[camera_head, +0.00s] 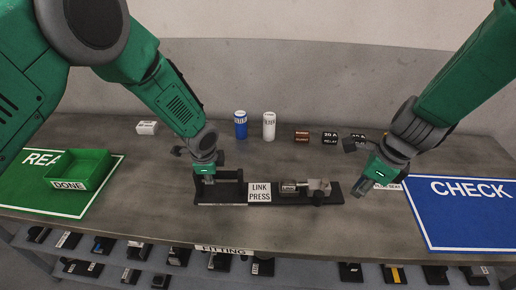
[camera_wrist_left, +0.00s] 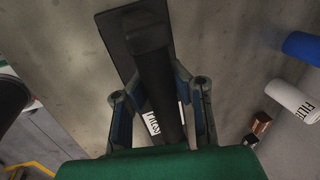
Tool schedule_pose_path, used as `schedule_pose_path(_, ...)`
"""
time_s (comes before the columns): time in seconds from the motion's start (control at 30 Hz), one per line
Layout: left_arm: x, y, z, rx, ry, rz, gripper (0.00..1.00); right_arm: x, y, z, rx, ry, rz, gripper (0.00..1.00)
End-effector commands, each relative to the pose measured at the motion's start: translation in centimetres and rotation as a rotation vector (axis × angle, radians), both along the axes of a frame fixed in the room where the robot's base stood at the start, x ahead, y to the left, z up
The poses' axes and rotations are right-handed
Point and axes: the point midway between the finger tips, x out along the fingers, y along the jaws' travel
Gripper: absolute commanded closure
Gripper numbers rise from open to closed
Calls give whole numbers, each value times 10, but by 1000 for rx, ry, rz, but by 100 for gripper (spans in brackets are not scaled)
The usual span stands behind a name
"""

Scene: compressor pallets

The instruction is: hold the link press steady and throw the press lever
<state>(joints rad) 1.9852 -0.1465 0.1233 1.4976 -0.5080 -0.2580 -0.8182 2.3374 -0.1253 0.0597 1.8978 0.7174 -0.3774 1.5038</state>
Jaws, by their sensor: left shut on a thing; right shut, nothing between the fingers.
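The link press (camera_head: 231,194) is a long black base with a white LINK PRESS label, lying on the grey bench. A small metal piece (camera_head: 292,188) sits on its right half. My left gripper (camera_head: 207,179) is at the press's left end, pointing down. In the left wrist view, my left gripper (camera_wrist_left: 157,80) is shut on a dark bar (camera_wrist_left: 152,55) of the press; I cannot tell if this is the lever or the frame. My right gripper (camera_head: 362,187) is shut and empty, just right of the press's right end and apart from it.
A green DONE tray (camera_head: 95,163) stands on the green mat (camera_head: 30,187) at left. A blue CHECK mat (camera_head: 460,215) lies at right. A blue can (camera_head: 240,126), a white can (camera_head: 269,127) and small boxes (camera_head: 330,138) stand behind the press. Lower shelves hold several parts.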

Motion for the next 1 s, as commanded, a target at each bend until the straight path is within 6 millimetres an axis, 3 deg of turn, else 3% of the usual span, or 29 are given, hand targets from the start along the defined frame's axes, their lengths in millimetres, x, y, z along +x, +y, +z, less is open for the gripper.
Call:
schedule_pose_path(0.33, -5, 0, -6, 4, 13, -5, 100, 0, 0, -1, 0, 0, 0, 100)
schedule_pose_path(0.37, -5, 0, -6, 4, 13, -5, 77, 0, 0, -1, 0, 0, 0, 100)
schedule_pose_path(0.4, -5, 0, -6, 3, 12, -5, 63, 0, 0, -1, 0, 0, 0, 100)
schedule_pose_path(0.77, -3, 0, 2, 1, 2, -2, 63, -2, 0, 1, 0, -2, 0, 100)
schedule_pose_path(1.0, -10, 0, 38, 2, -1, -2, 63, -1, 0, 1, 0, -1, 0, 100)
